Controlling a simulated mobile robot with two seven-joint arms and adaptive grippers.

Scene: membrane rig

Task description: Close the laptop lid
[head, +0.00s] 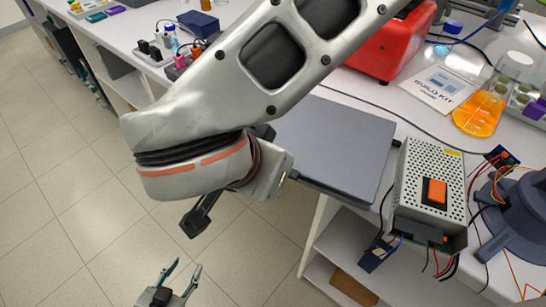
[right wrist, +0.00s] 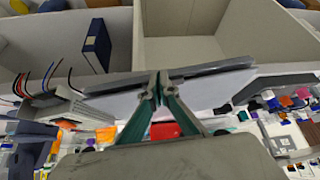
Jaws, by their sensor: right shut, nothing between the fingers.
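The laptop (head: 338,145) is a flat grey slab at the front edge of the white bench in the head view. Its lid lies down over the base; I cannot tell whether a small gap is left. The right wrist view shows its thin dark edge (right wrist: 215,70) behind the fingertips. My right gripper (right wrist: 158,75) is shut and empty at that edge; touching or apart is unclear. My left gripper (head: 183,270) is open and empty, low over the floor, well away from the laptop.
A perforated power supply (head: 430,180) with an orange switch stands right of the laptop. Behind are a red case (head: 392,45), a printed sheet (head: 440,88) and an orange flask (head: 482,108). Open shelves (head: 330,235) lie below the bench. The floor at left is clear.

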